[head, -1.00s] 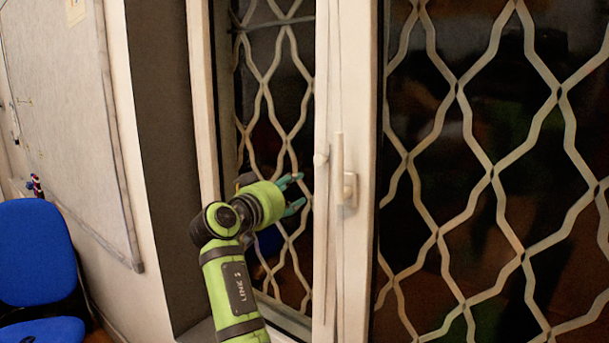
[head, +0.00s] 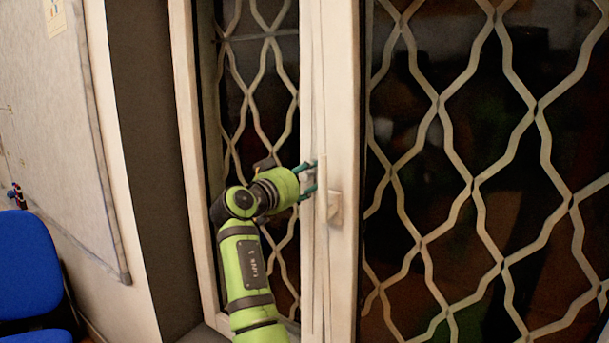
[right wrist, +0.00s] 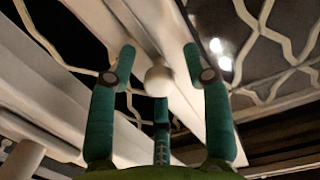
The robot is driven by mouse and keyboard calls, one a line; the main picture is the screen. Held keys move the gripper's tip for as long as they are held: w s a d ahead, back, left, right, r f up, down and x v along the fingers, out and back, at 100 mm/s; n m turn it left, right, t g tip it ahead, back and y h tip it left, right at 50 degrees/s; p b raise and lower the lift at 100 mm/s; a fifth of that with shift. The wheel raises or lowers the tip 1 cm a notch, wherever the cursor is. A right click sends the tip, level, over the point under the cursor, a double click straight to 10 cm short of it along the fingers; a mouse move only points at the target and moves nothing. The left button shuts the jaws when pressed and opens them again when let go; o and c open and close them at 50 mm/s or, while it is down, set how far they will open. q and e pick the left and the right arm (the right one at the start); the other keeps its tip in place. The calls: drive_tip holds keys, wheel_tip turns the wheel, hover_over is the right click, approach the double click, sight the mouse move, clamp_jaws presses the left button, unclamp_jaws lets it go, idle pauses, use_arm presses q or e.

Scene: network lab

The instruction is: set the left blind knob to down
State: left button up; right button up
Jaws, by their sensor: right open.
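A small round white knob (right wrist: 158,80) sits on a pale window frame bar in the right wrist view. I take it for the left blind knob. In the head view the knob (head: 307,175) shows at the fingertips, partly covered. My right gripper (head: 313,179) is open, its arm coming up from below, at the edge of the frame. In the right wrist view its teal fingers (right wrist: 158,75) stand apart on both sides of the knob, with a third finger below it. I cannot tell whether any finger touches the knob. My left gripper is not in view.
An upright window handle (head: 321,190) stands on the frame just right of the gripper. Windows with metal lattice (head: 490,180) lie on both sides. A blue chair (head: 25,265) and a whiteboard (head: 60,140) are at the left.

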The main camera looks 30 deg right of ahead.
sight(311, 324)
clamp_jaws()
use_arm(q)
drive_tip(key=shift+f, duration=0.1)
